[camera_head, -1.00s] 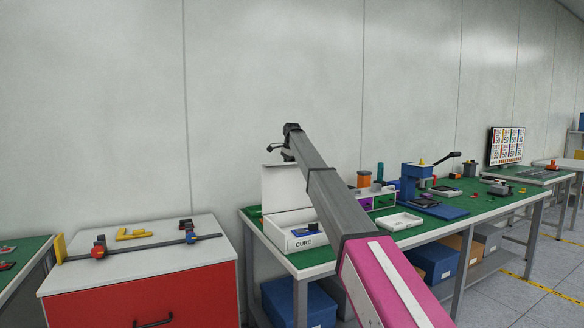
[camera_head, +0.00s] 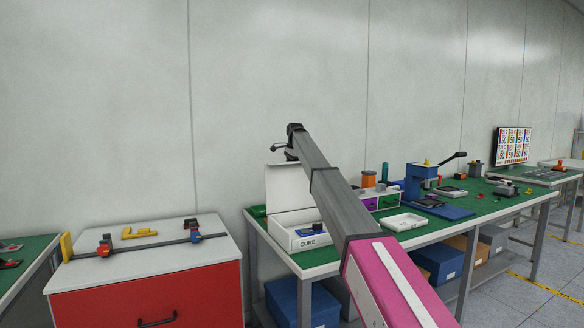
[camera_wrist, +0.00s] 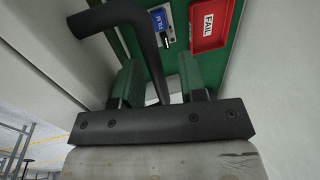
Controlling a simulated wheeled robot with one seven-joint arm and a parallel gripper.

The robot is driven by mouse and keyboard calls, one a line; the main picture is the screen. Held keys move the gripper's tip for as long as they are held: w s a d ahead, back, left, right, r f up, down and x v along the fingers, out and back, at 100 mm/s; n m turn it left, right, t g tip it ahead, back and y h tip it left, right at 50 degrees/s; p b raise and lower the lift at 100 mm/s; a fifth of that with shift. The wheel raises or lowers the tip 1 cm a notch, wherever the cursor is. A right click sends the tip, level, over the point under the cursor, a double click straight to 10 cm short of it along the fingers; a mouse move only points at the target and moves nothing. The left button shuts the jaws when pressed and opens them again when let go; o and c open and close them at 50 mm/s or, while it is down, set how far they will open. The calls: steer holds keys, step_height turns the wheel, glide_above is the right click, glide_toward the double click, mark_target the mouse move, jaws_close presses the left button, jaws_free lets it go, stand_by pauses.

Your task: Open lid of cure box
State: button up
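The white cure box (camera_head: 312,238), marked CURE, sits at the left end of the green-topped bench. Its white lid (camera_head: 288,188) stands raised, about upright, at the back of the box. A blue item (camera_head: 311,229) shows in the open box. My gripper (camera_head: 283,149) is at the lid's top edge, partly hidden by my arm. In the wrist view my gripper (camera_wrist: 166,85) has its two green-padded fingers apart. A black bent bar (camera_wrist: 148,40), which looks like a handle, runs down between them. Whether the fingers touch it is unclear.
The bench (camera_head: 325,269) also bears a white tray (camera_head: 405,222), a blue press (camera_head: 420,180) and small parts. A red FAIL tray (camera_wrist: 208,30) shows in the wrist view. A red cabinet (camera_head: 150,292) stands left. The wall is close behind the box.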

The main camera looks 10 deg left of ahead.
step_height(320, 180, up, 11)
steer(key=s+d, duration=0.1)
steer(key=shift+s+f, duration=0.2)
steer(key=shift+s, duration=0.15)
steer(key=shift+s+d, duration=0.1)
